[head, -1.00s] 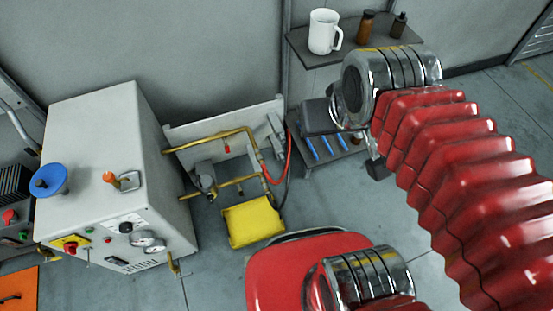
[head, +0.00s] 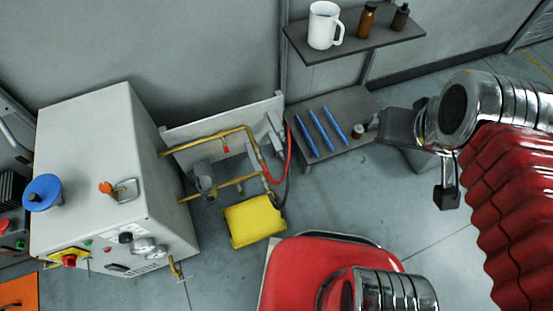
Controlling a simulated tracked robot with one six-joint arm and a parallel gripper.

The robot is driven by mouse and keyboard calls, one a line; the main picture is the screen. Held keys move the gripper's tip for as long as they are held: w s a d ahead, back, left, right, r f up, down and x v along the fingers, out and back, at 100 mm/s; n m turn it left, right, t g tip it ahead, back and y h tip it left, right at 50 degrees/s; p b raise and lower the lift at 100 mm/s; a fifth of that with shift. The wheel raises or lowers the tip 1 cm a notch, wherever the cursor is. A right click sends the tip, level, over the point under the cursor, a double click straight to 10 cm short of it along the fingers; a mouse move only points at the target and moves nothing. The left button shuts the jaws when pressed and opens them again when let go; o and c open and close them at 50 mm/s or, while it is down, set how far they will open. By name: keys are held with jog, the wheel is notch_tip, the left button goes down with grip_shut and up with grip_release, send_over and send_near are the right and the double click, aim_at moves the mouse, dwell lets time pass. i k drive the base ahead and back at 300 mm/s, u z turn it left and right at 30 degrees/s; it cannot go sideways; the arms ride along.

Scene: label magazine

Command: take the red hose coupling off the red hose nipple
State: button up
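A thin red hose (head: 288,158) hangs in a loop at the right end of the brass pipework, beside a dark hose. Its lower end meets the pipework near a small red spot (head: 266,173). The red coupling and the red nipple are too small here to tell apart, or to tell whether they are joined. My gripper (head: 400,128) is at the end of my arm at the right, in front of the low shelf and well to the right of the hose. Its fingers do not show clearly, and I cannot tell whether it holds anything.
A grey cabinet (head: 95,180) with knobs and gauges stands left of the brass pipes (head: 215,146). A yellow box (head: 254,221) lies below them. A low shelf (head: 345,104) holds blue sticks (head: 322,129) and a small jar (head: 358,131). An upper shelf (head: 385,38) holds a white jug (head: 323,25).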

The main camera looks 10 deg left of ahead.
aim_at(263, 164)
jog(key=z, duration=0.15)
jog(key=k, duration=1.55)
jog(key=u, duration=0.65)
jog(key=i, duration=1.3)
jog(key=u, duration=0.05)
